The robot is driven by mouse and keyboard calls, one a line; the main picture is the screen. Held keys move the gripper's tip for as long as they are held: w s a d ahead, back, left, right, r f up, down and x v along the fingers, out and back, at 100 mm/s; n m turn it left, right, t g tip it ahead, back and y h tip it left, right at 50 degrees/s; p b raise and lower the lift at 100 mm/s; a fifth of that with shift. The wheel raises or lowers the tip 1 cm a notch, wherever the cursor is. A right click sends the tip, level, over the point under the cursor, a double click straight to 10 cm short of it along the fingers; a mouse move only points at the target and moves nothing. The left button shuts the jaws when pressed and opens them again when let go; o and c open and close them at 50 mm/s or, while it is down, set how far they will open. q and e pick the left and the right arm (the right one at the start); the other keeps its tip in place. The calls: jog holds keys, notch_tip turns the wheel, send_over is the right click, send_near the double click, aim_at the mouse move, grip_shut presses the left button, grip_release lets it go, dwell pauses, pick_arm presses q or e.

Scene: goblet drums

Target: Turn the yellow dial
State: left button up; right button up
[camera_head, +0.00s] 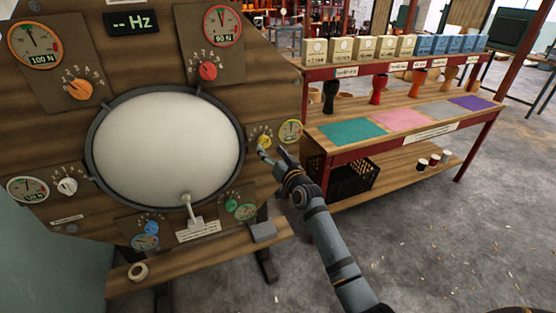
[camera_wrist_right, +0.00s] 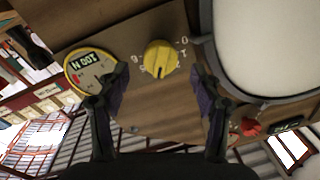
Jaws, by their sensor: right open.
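The yellow dial (camera_head: 264,141) sits on the wooden drum board, right of the big white drumhead (camera_head: 170,148). In the right wrist view the yellow dial (camera_wrist_right: 160,57) is a round knob with a raised grip bar and printed numbers around it. A yellow-rimmed gauge (camera_head: 290,131) is beside it; it also shows in the right wrist view (camera_wrist_right: 90,70). My right gripper (camera_head: 271,154) is open in front of the dial. In the right wrist view its fingers (camera_wrist_right: 160,92) are spread to either side of the dial, apart from it. My left gripper is not in view.
Other dials on the board are orange (camera_head: 80,89), red (camera_head: 208,71), white (camera_head: 68,186), blue (camera_head: 151,228) and green (camera_head: 232,205). A small hammer-like striker (camera_head: 190,208) is at the drumhead's lower edge. A red-framed shelf table (camera_head: 400,139) stands to the right.

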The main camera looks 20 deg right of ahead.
jog(key=s, duration=0.7)
jog(key=shift+s+d, duration=0.2)
jog(key=shift+d, duration=0.2)
jog(key=shift+f, duration=0.15)
jog(key=s+d+f+g+h+p, duration=0.1)
jog(key=s+d+f+g+p, duration=0.15)
jog(key=f, duration=0.95)
jog(key=s+d+f+g+h+p, duration=0.1)
jog(key=s+f+g, duration=0.2)
jog(key=f, duration=0.8)
jog(key=s+d+f+n+g+p, duration=0.15)
jog(key=s+f+g, duration=0.35)
jog(key=s+f, duration=1.05)
jog(key=s+f+g+p, duration=0.1)
jog(key=s+f, duration=0.3)
jog(key=s, duration=0.7)
jog(key=s+f+n+g+p, duration=0.1)
jog(key=s+f+g, duration=0.2)
jog(key=s, duration=0.7)
jog(key=s+f+n+g+p, duration=0.1)
jog(key=s+f+g, duration=0.1)
jog(key=s+f, duration=0.5)
jog(key=s, duration=0.4)
jog(key=shift+s+a+f+h, duration=0.25)
jog(key=shift+s+a+h, duration=0.05)
jog(key=shift+a+h, duration=0.1)
